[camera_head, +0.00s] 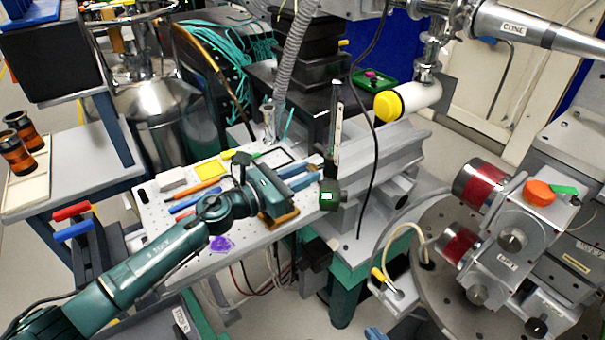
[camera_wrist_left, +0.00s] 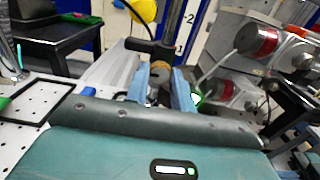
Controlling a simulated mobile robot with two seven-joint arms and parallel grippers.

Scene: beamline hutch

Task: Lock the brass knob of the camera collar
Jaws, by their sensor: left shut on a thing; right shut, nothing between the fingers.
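My left gripper (camera_head: 315,174) reaches in from the left over the perforated board, its blue fingers pointing right at the foot of an upright dark post (camera_head: 336,125). A small dark camera-like block (camera_head: 330,195) sits at the post's lower end, close to the fingertips. In the left wrist view the two blue fingers (camera_wrist_left: 160,95) are closed around the brass knob (camera_wrist_left: 159,68), whose rounded brown-gold top shows between the tips. The knob's turn position cannot be told. In the head view I cannot make out the knob. Only blue tips of my right gripper (camera_head: 375,334) show at the bottom edge, away from the knob.
The perforated board (camera_head: 152,212) carries pens, a yellow pad (camera_head: 211,170) and a white block. A grey rail (camera_head: 385,155) lies right of the post, with a black cable (camera_head: 372,185) hanging by it. Red-banded cylinders (camera_head: 478,185) stand further right.

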